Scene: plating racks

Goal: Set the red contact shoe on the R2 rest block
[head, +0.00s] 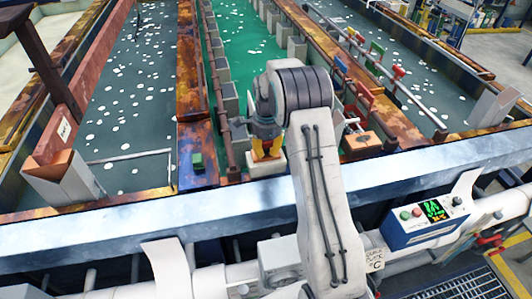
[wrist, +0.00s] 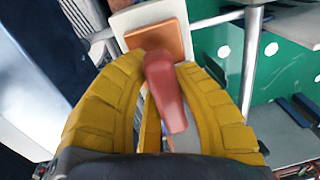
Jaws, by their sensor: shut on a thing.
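My gripper (head: 266,156) hangs over the near end of the green tank in the head view. In the wrist view its yellow fingers (wrist: 165,100) are closed around the red contact shoe (wrist: 164,88), a rounded red bar. A pale block with a copper-brown top (wrist: 160,38) lies just beyond the shoe's tip. The shoe's end overlaps the pad's edge in this picture, but I cannot tell whether they touch. The pale block (head: 268,166) also shows below the fingers in the head view. I can read no R2 label on it. The shoe is hidden by the fingers in the head view.
An orange-topped block (head: 362,142) stands to the right of my arm. A steel beam (head: 130,222) crosses in front, with a control box (head: 425,222) at right. Tanks with white floats lie behind.

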